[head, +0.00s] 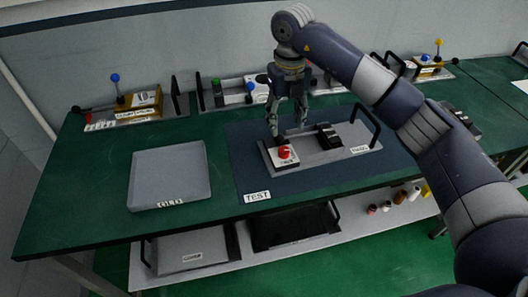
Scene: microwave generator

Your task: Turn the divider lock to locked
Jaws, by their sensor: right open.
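A grey plate module (310,158) with a black end handle (372,120) lies on the dark mat labelled TEST (300,183). A red knob (285,152) sits on a small white block at the plate's left end, and a black ribbed part (327,135) sits near its middle. The red knob may be the divider lock, but its label is too small to read and I cannot tell its setting. My right gripper (287,127) points down, open, just above and behind the red knob. I cannot tell whether it touches the knob. My left gripper is not in view.
A grey tray (170,177) lies on the green table (90,205) at left. Modules with blue (115,78) and yellow (438,42) ball-topped levers stand along the back. A shelf below holds grey (190,250) and black (290,228) panels. My right arm spans the right side.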

